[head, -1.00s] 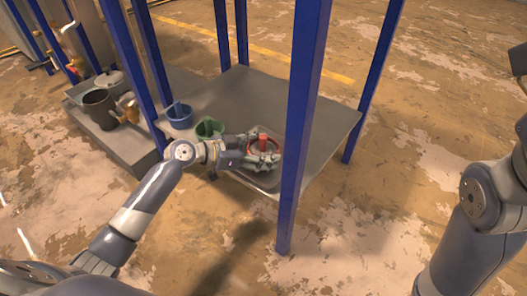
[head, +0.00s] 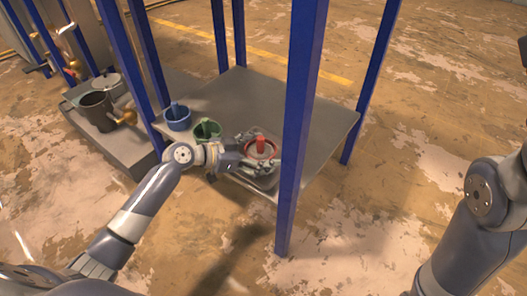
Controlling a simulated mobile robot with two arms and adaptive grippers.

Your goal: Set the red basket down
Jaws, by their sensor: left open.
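The red basket (head: 262,144) is small and round with an upright red part in its middle. It shows at the front of the grey shelf (head: 300,122), above or in a grey tray (head: 262,183); I cannot tell whether it touches. My left gripper (head: 258,160) is open at the basket's near side, with its fingers spread around it and hiding its lower part. My right arm comes in at the right edge, and its gripper is out of view.
A green basket (head: 206,130) and a blue basket (head: 178,118) stand on the shelf to the left. Blue posts (head: 301,120) rise at the shelf's corners, one just right of my left gripper. A dark pot (head: 96,110) stands on a low platform at left.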

